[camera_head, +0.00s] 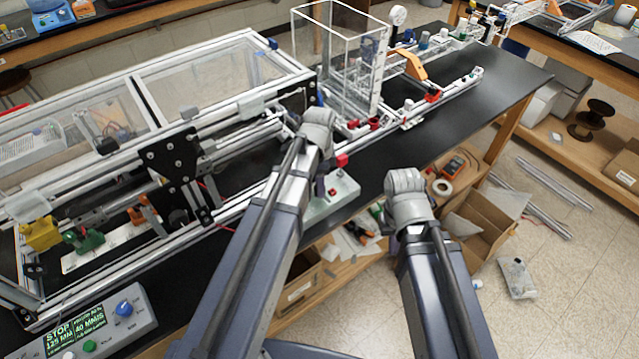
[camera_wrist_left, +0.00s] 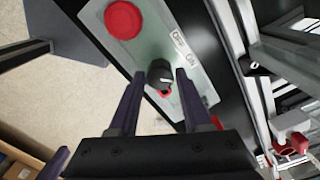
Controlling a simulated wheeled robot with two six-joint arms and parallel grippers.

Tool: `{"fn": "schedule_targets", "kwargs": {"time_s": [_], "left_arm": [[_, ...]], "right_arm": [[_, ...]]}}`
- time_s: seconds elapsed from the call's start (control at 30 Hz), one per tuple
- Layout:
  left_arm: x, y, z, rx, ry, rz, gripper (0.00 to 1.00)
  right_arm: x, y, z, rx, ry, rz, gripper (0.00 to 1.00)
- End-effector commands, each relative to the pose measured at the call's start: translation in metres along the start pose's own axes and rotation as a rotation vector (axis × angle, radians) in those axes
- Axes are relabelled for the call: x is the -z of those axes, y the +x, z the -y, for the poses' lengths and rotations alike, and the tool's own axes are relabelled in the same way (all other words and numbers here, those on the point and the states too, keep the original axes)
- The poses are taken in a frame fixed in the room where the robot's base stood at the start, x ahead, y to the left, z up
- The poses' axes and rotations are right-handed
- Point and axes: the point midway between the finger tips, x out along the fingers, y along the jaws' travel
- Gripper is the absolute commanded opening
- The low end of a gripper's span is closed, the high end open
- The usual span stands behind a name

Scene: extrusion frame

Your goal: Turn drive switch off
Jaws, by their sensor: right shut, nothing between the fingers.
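The drive switch is a black rotary knob (camera_wrist_left: 159,74) on a pale green panel (camera_wrist_left: 150,40), with small white labels beside it. In the left wrist view my left gripper (camera_wrist_left: 161,79) has its two fingers apart on either side of the knob, with narrow gaps visible; contact is unclear. In the head view the panel (camera_head: 345,192) sits at the bench's front edge, and my left gripper (camera_head: 320,187) is over it, with the knob hidden. My right gripper (camera_head: 394,243) is shut and empty, hanging to the right, in front of the bench and away from the panel.
A large red button (camera_wrist_left: 123,20) is on the same panel, and a red part shows just below the knob. The extrusion frame (camera_head: 150,110) stands behind. A grey control box (camera_head: 100,325) with a lit screen is at lower left. Cardboard boxes (camera_head: 485,225) lie below.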

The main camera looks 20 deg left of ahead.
Motion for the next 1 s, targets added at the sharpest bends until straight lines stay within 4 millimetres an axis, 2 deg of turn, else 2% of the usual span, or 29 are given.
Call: {"fn": "schedule_targets", "kwargs": {"time_s": [0.07,0.4,0.77,1.0], "left_arm": [[0.0000,0.0000,0.0000,0.000,0.000,0.000,0.38],[-0.0001,0.0001,-0.0001,0.000,0.000,0.000,0.00],[0.0000,0.0001,-0.0001,0.000,-0.022,0.000,0.00],[-0.0001,0.0001,-0.0002,0.000,-0.145,0.000,0.00]], "right_arm": [[0.0000,0.0000,0.0000,0.000,0.000,0.000,0.00],[0.0000,0.0001,0.0000,0.000,0.000,0.000,0.00],[0.0000,0.0001,0.0000,0.000,0.000,0.000,0.00],[0.0000,0.0001,0.0000,0.000,0.000,0.000,0.00]]}}
